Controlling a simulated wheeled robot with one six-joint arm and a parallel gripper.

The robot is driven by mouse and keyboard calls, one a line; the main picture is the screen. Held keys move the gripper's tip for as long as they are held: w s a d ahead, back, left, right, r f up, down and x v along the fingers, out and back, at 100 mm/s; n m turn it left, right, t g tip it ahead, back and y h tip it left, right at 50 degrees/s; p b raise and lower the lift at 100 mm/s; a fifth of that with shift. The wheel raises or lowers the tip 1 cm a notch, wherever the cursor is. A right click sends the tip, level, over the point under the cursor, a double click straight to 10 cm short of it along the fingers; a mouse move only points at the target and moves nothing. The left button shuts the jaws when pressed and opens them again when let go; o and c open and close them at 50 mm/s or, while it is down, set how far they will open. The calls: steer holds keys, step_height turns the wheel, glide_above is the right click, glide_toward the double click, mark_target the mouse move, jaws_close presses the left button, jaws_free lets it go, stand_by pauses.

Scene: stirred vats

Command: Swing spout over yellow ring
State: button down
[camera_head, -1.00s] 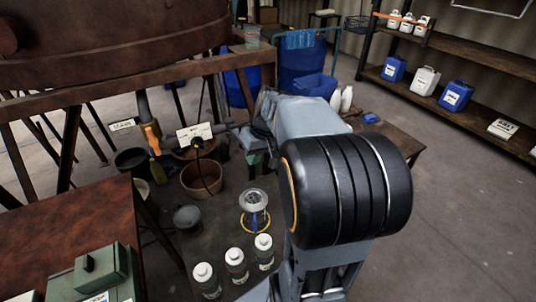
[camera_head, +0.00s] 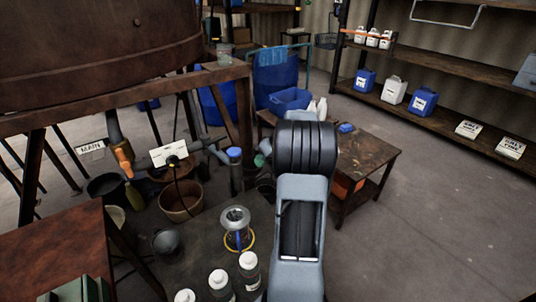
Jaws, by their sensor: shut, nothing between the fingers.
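The pipework in front of the vat (camera_head: 100,60) has an orange valve handle (camera_head: 123,160) and ends at the right in what looks like the spout (camera_head: 236,176), an upright grey piece with a blue top. The yellow ring (camera_head: 239,250) lies flat on the dark low surface, around the foot of a metal cup with a blue stem (camera_head: 236,222). The spout stands behind the ring, apart from it. My arm stands right of both, and its thick black joint and grey link hide its far end. I cannot make out my gripper.
Several white-capped bottles (camera_head: 219,285) stand in front of the ring. A brown bucket (camera_head: 181,203) and a grey pot (camera_head: 166,242) are to its left. A wooden table (camera_head: 365,160) stands right of my arm. Open floor (camera_head: 440,220) lies at the right.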

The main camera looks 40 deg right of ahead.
steer(key=shift+w+a+f, duration=0.25)
steer(key=shift+a, duration=0.55)
steer(key=shift+w+a+f, duration=0.2)
steer(key=shift+a, duration=0.55)
steer(key=shift+w+a+f, duration=0.25)
steer(key=shift+a, duration=0.55)
